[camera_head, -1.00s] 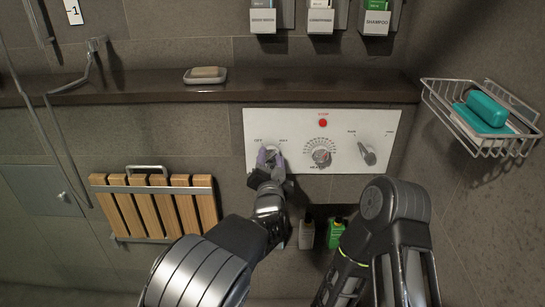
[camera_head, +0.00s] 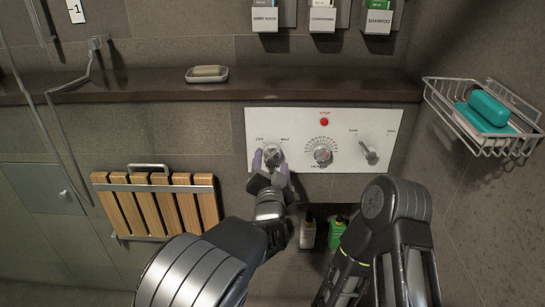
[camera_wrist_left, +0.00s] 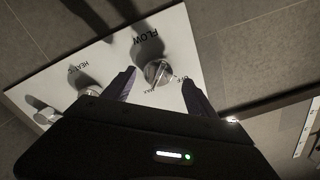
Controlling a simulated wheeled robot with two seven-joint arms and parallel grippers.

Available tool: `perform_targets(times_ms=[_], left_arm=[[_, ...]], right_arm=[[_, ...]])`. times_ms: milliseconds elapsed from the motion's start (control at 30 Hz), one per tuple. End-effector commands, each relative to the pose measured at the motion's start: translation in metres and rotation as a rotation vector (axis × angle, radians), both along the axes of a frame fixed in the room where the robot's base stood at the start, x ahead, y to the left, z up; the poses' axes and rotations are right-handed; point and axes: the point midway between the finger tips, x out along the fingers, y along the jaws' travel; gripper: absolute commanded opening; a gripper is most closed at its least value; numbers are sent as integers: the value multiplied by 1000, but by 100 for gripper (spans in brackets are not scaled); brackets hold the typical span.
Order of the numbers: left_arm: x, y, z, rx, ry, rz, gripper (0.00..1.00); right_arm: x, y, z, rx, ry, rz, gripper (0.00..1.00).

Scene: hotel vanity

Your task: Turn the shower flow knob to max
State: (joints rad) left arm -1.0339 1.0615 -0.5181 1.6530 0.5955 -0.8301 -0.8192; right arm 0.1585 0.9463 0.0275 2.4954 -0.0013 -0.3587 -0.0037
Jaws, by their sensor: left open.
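The shower flow knob (camera_head: 273,155) is the left round metal knob on the white control panel (camera_head: 400,121), with OFF and MAX marks above it. It also shows in the left wrist view (camera_wrist_left: 158,73), beside the word FLOW. My left gripper (camera_head: 270,166) is open, one purple-grey finger on each side of the knob. In the left wrist view the gripper (camera_wrist_left: 160,81) has gaps between its fingers and the knob. The exact pointing of the knob is too small to tell. My right arm shows at the lower right, but its gripper is out of sight.
The heat knob (camera_head: 321,154) and a lever-like knob (camera_head: 370,154) sit to the right on the panel, below a red stop button (camera_head: 324,122). A dark ledge (camera_head: 330,88) runs above. A wire basket (camera_head: 490,143) is at right, a folded wooden seat (camera_head: 155,205) at left.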

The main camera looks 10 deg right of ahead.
Motion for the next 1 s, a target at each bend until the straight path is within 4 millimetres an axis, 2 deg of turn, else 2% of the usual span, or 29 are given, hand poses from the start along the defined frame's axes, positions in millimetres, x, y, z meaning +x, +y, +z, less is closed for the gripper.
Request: perform_targets(times_ms=[200, 333, 867, 1000], left_arm=[[-37, 9, 1, -2, 1, -1, 66], [-50, 13, 1, -2, 0, 0, 66], [-52, 16, 0, -1, 4, 2, 66], [-48, 30, -17, -3, 55, 13, 66]], right_arm=[[0, 0, -1, 0, 0, 0, 0], [0, 0, -1, 0, 0, 0, 0], [0, 0, 0, 0, 0, 0, 0], [0, 0, 4, 0, 0, 0, 0]])
